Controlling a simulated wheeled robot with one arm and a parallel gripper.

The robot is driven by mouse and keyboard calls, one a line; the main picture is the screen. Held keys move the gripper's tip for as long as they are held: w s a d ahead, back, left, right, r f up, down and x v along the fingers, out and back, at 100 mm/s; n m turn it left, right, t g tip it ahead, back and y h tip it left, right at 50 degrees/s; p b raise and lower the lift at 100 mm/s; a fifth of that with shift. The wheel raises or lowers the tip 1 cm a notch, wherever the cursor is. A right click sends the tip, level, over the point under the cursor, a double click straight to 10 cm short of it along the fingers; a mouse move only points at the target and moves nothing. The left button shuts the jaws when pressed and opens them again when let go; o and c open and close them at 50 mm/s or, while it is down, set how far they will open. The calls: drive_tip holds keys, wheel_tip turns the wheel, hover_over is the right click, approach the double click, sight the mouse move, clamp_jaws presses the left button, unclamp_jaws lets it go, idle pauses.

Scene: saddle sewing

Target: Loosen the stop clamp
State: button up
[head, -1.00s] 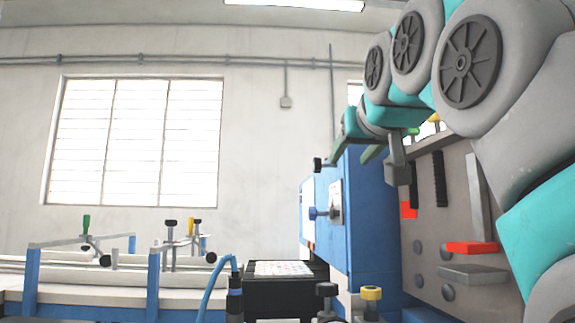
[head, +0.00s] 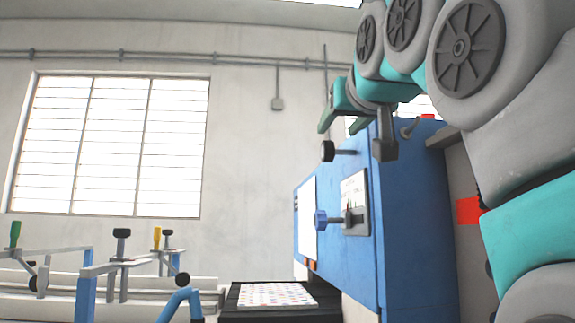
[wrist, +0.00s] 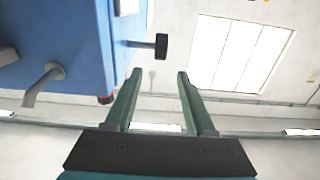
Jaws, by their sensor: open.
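A blue machine housing (head: 420,230) stands right of centre. On its face a blue knob (head: 321,220) sits on a threaded rod before a light plate (head: 355,203). Higher up, a black knob (head: 328,151) sticks out on a short rod; it also shows in the wrist view (wrist: 161,46). I cannot tell for certain which of these is the stop clamp. My gripper (head: 343,122) is open and empty, by the top of the housing near the black knob. In the wrist view, my gripper (wrist: 160,74) has both fingers apart with nothing between them.
A bent grey lever (wrist: 42,84) juts from the housing. A dark bed with a dotted sheet (head: 275,294) lies below. At left, rails carry several clamps with black, green (head: 15,234) and yellow (head: 157,237) handles. The window wall behind is clear.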

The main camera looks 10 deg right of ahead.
sight(329, 142)
drive_tip(key=shift+w+p, duration=0.5)
drive_tip(key=shift+w, duration=3.25)
drive_tip(key=shift+c, duration=0.2)
clamp_jaws()
